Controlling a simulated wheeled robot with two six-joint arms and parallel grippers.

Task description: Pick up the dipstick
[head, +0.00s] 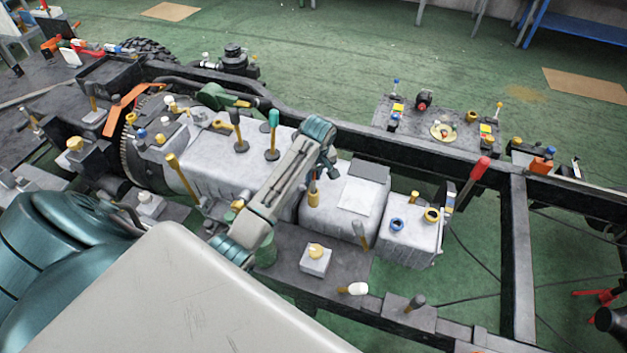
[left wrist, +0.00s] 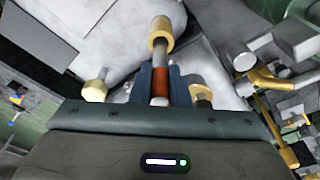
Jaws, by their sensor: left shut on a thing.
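My left gripper (head: 317,172) comes down from the left arm over the grey engine and gearbox. It is shut on the dipstick (left wrist: 160,78), a thin rod with a red-orange band, seen between the two dark blue fingers (left wrist: 160,92) in the left wrist view. The rod runs into a brass-coloured tube or collar (left wrist: 160,36). In the head view the brass part (head: 313,198) shows just below the fingers. The fingers hide part of the rod. I cannot tell how deep it sits in the tube. My right gripper is not in view.
A red-handled lever (head: 480,168), a green-topped lever (head: 273,120) and a yellow-handled lever (head: 172,162) stick up nearby. The dark chassis rail (head: 420,140) runs behind.

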